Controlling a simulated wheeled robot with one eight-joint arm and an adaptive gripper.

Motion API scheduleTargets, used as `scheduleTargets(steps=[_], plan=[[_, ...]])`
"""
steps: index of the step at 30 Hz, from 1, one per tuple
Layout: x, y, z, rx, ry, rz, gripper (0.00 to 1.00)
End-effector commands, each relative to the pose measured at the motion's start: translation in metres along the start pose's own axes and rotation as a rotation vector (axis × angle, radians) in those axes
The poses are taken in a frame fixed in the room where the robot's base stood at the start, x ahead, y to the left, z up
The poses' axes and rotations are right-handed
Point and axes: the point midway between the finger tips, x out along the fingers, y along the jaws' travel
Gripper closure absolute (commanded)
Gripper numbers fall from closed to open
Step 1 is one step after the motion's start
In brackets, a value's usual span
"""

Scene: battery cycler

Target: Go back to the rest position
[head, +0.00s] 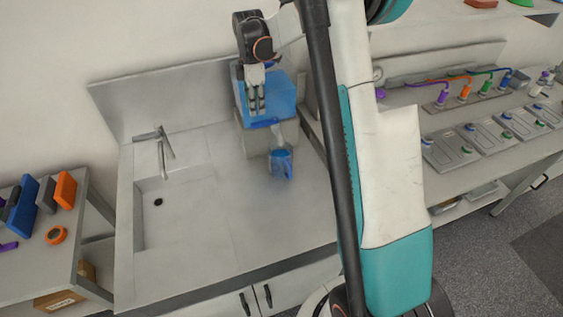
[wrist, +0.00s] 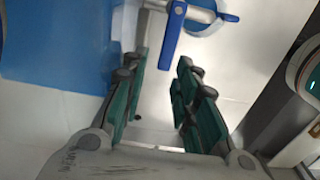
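My gripper (head: 257,101) hangs from my arm in front of a blue box-like container at the back of the sink counter, fingers pointing down. In the wrist view my gripper (wrist: 160,105) has its two green-padded fingers apart, with nothing between the pads.
The blue container (head: 283,93) sits on a grey block. The sink basin with its tap (head: 163,150) is to the left. A side table (head: 30,275) with blue and orange items is at far left. A bench with several cycler stations (head: 450,150) is at right.

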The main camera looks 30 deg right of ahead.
Motion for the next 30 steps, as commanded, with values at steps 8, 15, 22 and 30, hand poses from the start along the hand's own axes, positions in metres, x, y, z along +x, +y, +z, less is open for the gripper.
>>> scheduleTargets(steps=[8, 15, 22, 30], plan=[[0.001, 0.0, 0.0, 0.0, 0.0, 0.0, 0.71], [-0.01, -0.015, -0.007, 0.064, 0.002, 0.029, 0.71], [-0.036, -0.059, -0.022, 0.256, 0.022, 0.115, 0.71], [-0.055, -0.123, -0.038, 0.505, 0.081, 0.222, 0.71]])
